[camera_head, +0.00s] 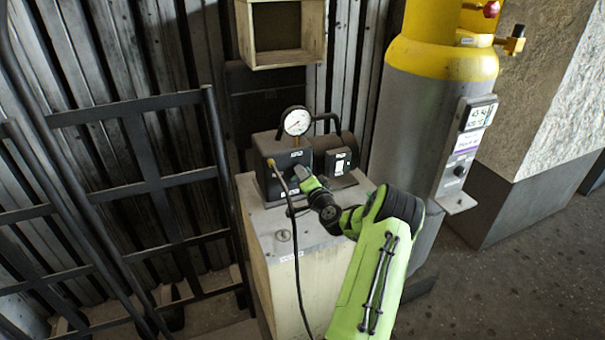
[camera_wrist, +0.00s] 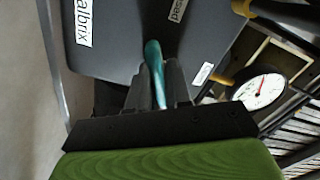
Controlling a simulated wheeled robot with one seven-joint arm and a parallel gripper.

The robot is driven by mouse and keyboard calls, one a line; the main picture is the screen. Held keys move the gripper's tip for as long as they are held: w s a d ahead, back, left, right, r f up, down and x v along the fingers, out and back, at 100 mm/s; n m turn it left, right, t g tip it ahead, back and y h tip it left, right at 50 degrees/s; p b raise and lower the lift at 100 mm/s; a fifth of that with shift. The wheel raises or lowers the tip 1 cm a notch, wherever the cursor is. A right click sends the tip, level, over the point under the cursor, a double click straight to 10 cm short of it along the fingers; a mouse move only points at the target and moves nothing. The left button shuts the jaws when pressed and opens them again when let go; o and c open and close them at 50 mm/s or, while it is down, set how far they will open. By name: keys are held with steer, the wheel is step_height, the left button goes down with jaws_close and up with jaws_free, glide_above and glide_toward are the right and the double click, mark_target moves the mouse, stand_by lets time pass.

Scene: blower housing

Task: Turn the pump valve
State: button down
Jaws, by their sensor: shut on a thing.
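The dark pump (camera_head: 266,146) stands on a pale cabinet (camera_head: 279,250), with a round white gauge (camera_head: 297,122) on top. In the wrist view the pump's dark face (camera_wrist: 117,45) fills the upper middle. A teal valve lever (camera_wrist: 153,58) stands against this face. My gripper (camera_head: 299,174) is at the front of the pump in the head view. In the wrist view my gripper (camera_wrist: 159,84) is shut on the lever, with a black finger on each side. In the head view my gripper hides the valve.
A dark hose (camera_head: 296,245) hangs down the cabinet's front. A yellow-topped grey cylinder (camera_head: 419,95) with a display box (camera_head: 468,140) stands close on the right. A black metal rack (camera_head: 150,185) stands on the left. An open wooden box (camera_head: 281,58) is on the wall above.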

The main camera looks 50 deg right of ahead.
steer(key=m+p, duration=0.2)
steer(key=m, duration=0.3)
steer(key=shift+d+f+m, duration=0.1)
steer(key=shift+f+m, duration=0.05)
steer(key=shift+m, duration=0.15)
stand_by(0.4)
steer(key=c, duration=1.1)
jaws_free()
steer(key=shift+c, duration=0.2)
steer(key=shift+s, duration=0.1)
steer(key=v, duration=1.5)
steer(key=shift+s+a+b, duration=0.2)
steer(key=shift+s+b, duration=0.1)
steer(key=shift+b, duration=0.1)
steer(key=shift+f, duration=0.1)
